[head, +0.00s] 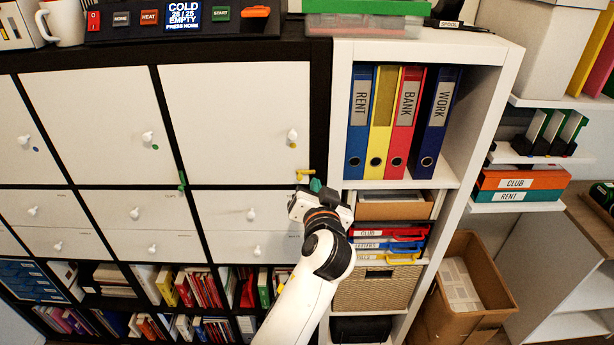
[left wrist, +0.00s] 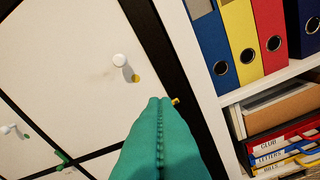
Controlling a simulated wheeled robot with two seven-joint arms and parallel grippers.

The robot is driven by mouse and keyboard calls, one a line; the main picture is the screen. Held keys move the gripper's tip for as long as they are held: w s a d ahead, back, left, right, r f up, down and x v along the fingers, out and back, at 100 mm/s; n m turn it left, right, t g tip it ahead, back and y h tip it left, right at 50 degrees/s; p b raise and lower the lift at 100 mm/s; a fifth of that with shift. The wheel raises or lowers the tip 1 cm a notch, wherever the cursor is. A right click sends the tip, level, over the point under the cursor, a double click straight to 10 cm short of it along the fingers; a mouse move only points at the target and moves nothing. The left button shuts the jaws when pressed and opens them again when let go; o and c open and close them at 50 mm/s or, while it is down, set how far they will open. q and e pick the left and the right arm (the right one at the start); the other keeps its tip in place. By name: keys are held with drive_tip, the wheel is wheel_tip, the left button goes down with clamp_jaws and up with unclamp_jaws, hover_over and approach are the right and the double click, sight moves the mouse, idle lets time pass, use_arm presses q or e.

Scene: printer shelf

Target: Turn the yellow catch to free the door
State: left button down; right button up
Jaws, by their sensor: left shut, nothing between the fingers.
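The yellow catch (head: 304,175) is a small bar on the black frame at the lower right corner of a white door (head: 235,110). The door is shut and has a white knob (head: 292,135) with a yellow dot below it. My left gripper (head: 315,185) is just below and right of the catch, its green fingers shut and empty. In the left wrist view, the green fingertips (left wrist: 159,101) are together, and part of the catch (left wrist: 175,101) shows just right of them. I cannot tell whether they touch it. My right gripper is not in view.
Right of the door stands a white shelf (head: 340,120) with upright binders (head: 400,120). A green catch (head: 182,180) sits further left on the frame. White drawers (head: 240,213) lie below the door. A control panel (head: 180,20) stands on top. The space before the door is clear.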

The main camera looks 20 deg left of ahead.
use_arm(q)
drive_tip(key=shift+w, duration=0.1)
drive_tip(key=b, duration=0.3)
approach(308, 174)
drive_tip(key=w+r, duration=0.4)
drive_tip(key=r, duration=0.1)
drive_tip(key=shift+w+a+f+b, duration=0.1)
drive_tip(key=shift+a+f+b, duration=0.3)
drive_tip(key=shift+a+f, duration=0.45)
drive_tip(key=shift+w+a+f+b, duration=0.1)
drive_tip(key=shift+a+f+b, duration=0.25)
drive_tip(key=shift+a+f, duration=0.45)
drive_tip(key=shift+d+f, duration=0.2)
